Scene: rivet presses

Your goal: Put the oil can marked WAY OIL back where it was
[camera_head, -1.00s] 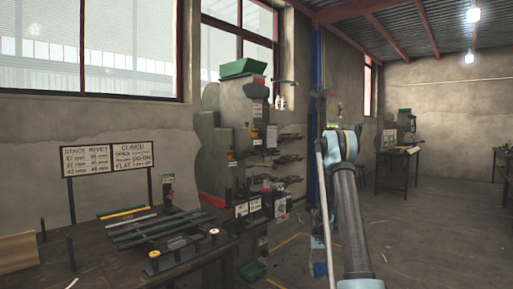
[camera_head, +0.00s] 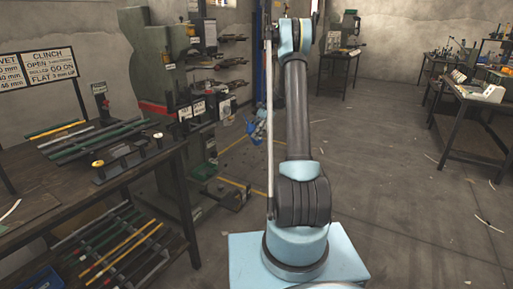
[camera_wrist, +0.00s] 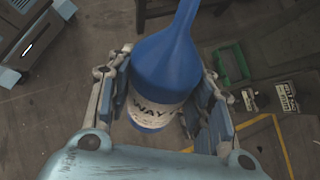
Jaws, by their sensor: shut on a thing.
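The oil can (camera_wrist: 168,72) is blue with a tapering neck and a white label on which "WAY" can be read. In the wrist view it lies between the two fingers of my gripper (camera_wrist: 167,96), which is shut on its body. The can is held above the floor, and its neck runs out of the top of the picture. In the head view a small blue shape (camera_head: 257,130) shows beside my arm, too small to read a label. I cannot tell which spot the can came from.
A dark workbench (camera_head: 70,215) with bars stands at left, signs above it. A green rivet press (camera_head: 152,55) stands behind, with wall shelves (camera_head: 232,62) beside it. A green tray (camera_wrist: 231,63) is near the floor. Tables (camera_head: 480,95) stand at right. The middle floor is open.

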